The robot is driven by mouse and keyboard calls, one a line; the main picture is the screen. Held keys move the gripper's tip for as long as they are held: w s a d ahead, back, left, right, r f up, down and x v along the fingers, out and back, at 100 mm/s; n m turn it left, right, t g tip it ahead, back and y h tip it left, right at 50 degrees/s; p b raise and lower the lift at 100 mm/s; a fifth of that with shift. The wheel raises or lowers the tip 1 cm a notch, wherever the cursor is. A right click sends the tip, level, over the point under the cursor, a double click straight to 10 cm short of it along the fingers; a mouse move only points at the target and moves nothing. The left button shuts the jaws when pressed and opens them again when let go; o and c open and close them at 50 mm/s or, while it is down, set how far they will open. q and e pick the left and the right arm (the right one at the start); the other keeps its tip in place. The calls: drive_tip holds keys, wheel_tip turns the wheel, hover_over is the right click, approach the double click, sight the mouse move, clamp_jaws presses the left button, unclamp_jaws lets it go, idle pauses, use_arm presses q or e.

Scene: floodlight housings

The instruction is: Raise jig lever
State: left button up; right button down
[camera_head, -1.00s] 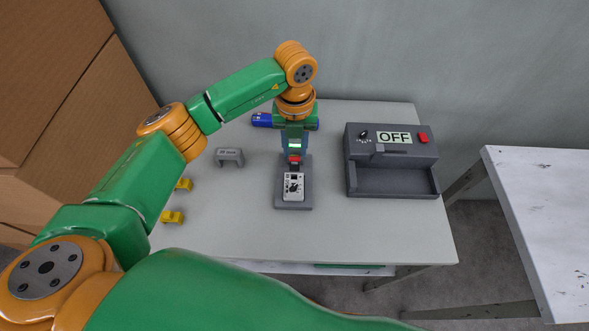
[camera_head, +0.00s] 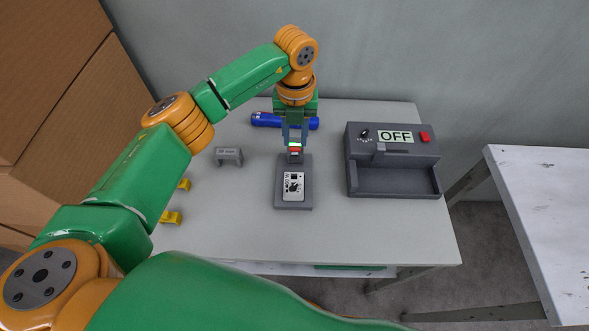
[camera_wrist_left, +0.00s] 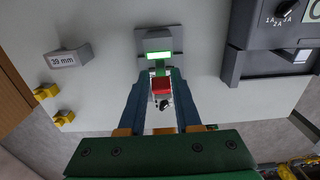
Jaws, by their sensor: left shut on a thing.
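The jig is a dark grey base (camera_head: 281,200) standing on the table, with a white plate (camera_head: 293,187) bearing a black knob at its near end. A red lever handle (camera_head: 295,152) stands at its far end, with a bright green-white strip (camera_head: 295,145) beside it. My left gripper (camera_head: 294,148) points down over that far end, shut on the red handle. In the left wrist view the red handle (camera_wrist_left: 162,84) sits between the two blue fingers (camera_wrist_left: 161,76). The fingers and hand hide part of the lever. My right gripper is not in view.
A grey station (camera_head: 393,181) with an OFF display and red button stands to the right. A blue cylinder (camera_head: 264,119) lies behind my gripper. A grey 39 mm block (camera_wrist_left: 66,58) and yellow pieces (camera_head: 172,217) are at left. The table's front is clear.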

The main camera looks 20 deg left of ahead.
use_arm(q)
drive_tip(key=shift+w, duration=0.2)
drive_tip(key=shift+w+a+f, duration=0.1)
drive_tip(key=shift+w+f, duration=0.05)
drive_tip(key=shift+w, duration=0.05)
clamp_jaws()
drive_tip(key=shift+w+a+b, duration=0.1)
drive_tip(key=shift+w+b, duration=0.2)
drive_tip(key=shift+w, duration=0.1)
drive_tip(key=shift+f, duration=0.1)
drive_tip(key=shift+w+a, duration=0.1)
drive_tip(key=shift+w, duration=0.25)
drive_tip(key=shift+b, duration=0.3)
drive_tip(key=shift+w+a+f, duration=0.1)
drive_tip(key=shift+w+f, duration=0.1)
drive_tip(key=shift+w, duration=0.2)
drive_tip(key=shift+c, duration=1)
unclamp_jaws()
drive_tip(key=o, duration=0.7)
